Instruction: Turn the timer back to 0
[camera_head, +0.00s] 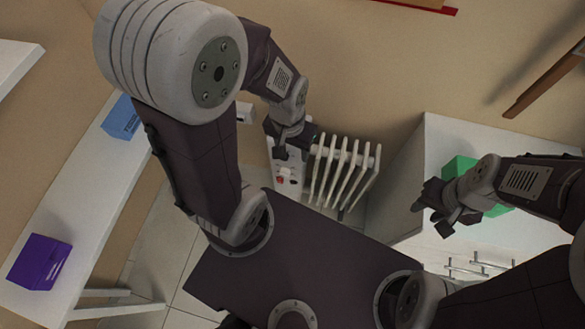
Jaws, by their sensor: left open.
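A white radiator heater (341,166) stands on the floor at the middle. Its control panel (284,191) at the left end carries a small red switch (280,179) and small dark knobs (292,181). I cannot tell which knob is the timer or where it points. My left gripper (282,152) is open and empty, over the upper part of the panel, and hides some of it. I cannot tell whether it touches the panel. My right gripper (433,219) is open and empty, in front of the white cabinet at the right.
A white cabinet (405,190) with metal handles stands right of the heater, with a green box (460,168) on it. A white table (80,210) at the left bears a blue box (121,118) and a purple box (40,262). Tiled floor (165,235) shows between table and heater.

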